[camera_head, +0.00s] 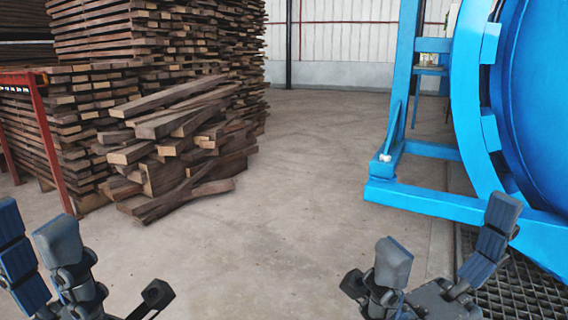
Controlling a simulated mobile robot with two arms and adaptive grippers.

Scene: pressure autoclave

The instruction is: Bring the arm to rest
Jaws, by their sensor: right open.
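My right gripper (445,238) is in the lower right of the head view. Its dark fingers point up and stand wide apart, with nothing between them. My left gripper (34,226) is in the lower left corner. Its fingers also point up and are apart, one showing its blue pads, with no object seen between them. The left picture edge cuts off part of it. Both grippers show in front of the floor, and I see neither holding anything. Most of both arms is out of view.
A big blue autoclave (535,100) with its blue frame (430,199) fills the right side. A dark floor grating (515,290) lies below it. Stacked planks (160,40) and a loose wood pile (180,150) stand at left, by a red post (52,145). The middle floor (300,190) is clear.

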